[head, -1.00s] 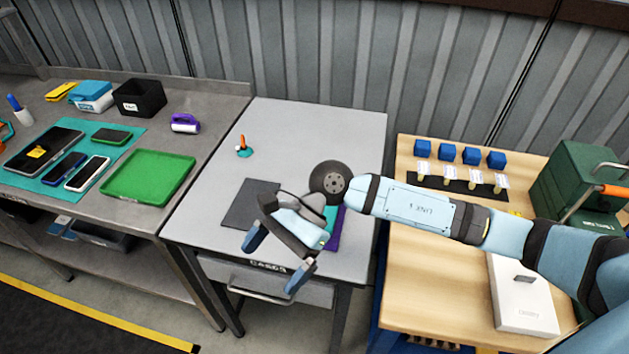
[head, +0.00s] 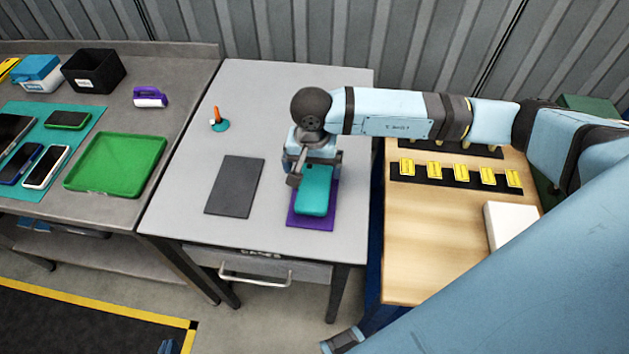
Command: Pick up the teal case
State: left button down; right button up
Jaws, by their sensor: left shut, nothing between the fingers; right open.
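The teal case (head: 313,200) is a rounded, phone-shaped piece on a purple pad (head: 326,221) on the grey drawer table. My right gripper (head: 310,170) is open over the far end of the case, pointing down, and hides that end. I cannot tell whether its fingers touch the case. My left gripper (head: 165,347) shows only as blue fingertips at the bottom edge, shut and empty, far from the case.
A dark grey pad (head: 235,186) lies left of the purple one, with a small orange-and-teal item (head: 218,122) behind it. A green tray (head: 117,164) is on the left bench. Yellow-topped pieces (head: 461,171) and a white box (head: 510,226) are on the wooden table at right.

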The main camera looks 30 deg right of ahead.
aim_at(314, 185)
jog(key=shift+s+f, duration=0.2)
jog(key=shift+f, duration=0.35)
jog(key=f, duration=0.1)
jog(key=f+p, duration=0.1)
jog(key=f, duration=0.1)
jog(key=shift+s+f+p, duration=0.25)
jog(key=shift+f+p, duration=0.05)
jog(key=shift+f, duration=0.4)
jog(key=shift+c, duration=0.5)
jog(key=c, duration=0.7)
jog(key=shift+c, duration=0.6)
jog(key=shift+w+r, duration=0.1)
